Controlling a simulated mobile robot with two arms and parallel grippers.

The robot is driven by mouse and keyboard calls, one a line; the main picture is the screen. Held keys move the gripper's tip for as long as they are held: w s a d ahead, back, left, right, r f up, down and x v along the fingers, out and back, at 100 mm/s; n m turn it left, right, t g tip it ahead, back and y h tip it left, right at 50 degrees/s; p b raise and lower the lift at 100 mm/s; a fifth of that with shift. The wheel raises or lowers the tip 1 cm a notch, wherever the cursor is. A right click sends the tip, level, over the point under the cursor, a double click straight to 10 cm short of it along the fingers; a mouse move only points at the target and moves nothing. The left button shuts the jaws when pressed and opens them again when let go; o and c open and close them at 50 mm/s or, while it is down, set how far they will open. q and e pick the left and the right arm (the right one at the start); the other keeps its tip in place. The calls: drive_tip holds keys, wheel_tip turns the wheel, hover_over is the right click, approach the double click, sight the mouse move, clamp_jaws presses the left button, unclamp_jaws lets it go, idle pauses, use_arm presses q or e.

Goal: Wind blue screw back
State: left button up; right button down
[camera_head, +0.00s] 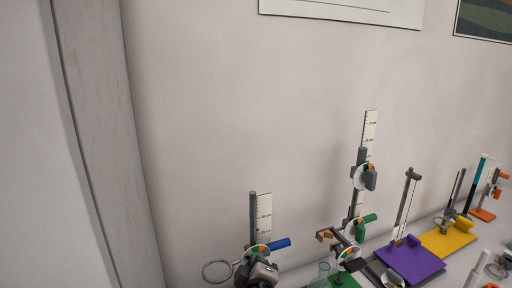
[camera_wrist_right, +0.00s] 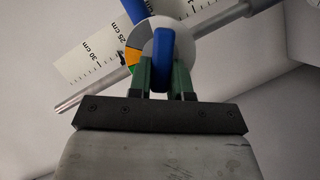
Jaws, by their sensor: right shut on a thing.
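The blue screw (camera_wrist_right: 162,62) is in the right wrist view, in front of a round white dial (camera_wrist_right: 150,36) with grey, orange and green sectors. My right gripper (camera_wrist_right: 163,76) has its green fingers on both sides of the blue screw, shut on it. A second blue part (camera_wrist_right: 136,9) extends from behind the dial at the top. In the head view a blue handle (camera_head: 280,243) points right from the dial of the leftmost stand (camera_head: 253,212). My left gripper is not in view.
A ruler (camera_head: 264,214) stands behind that stand's rod, and a metal ring (camera_head: 217,271) sticks out left. Close on the right are a taller stand with a ruler (camera_head: 369,135), a green handle (camera_head: 370,218), a purple base (camera_head: 410,262) and a yellow base (camera_head: 448,239). A wall lies behind.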

drive_tip(key=shift+f+n, duration=0.1)
drive_tip(key=shift+n, duration=0.4)
drive_tip(key=shift+a+f+n+t+h+b, duration=0.1)
drive_tip(key=shift+f+n+t+h+b, duration=0.15)
drive_tip(key=shift+n+t, duration=0.3)
drive_tip(key=c, duration=1)
unclamp_jaws()
drive_tip(key=shift+r, duration=0.2)
drive_tip(key=shift+o, duration=0.2)
drive_tip(key=shift+s, duration=0.1)
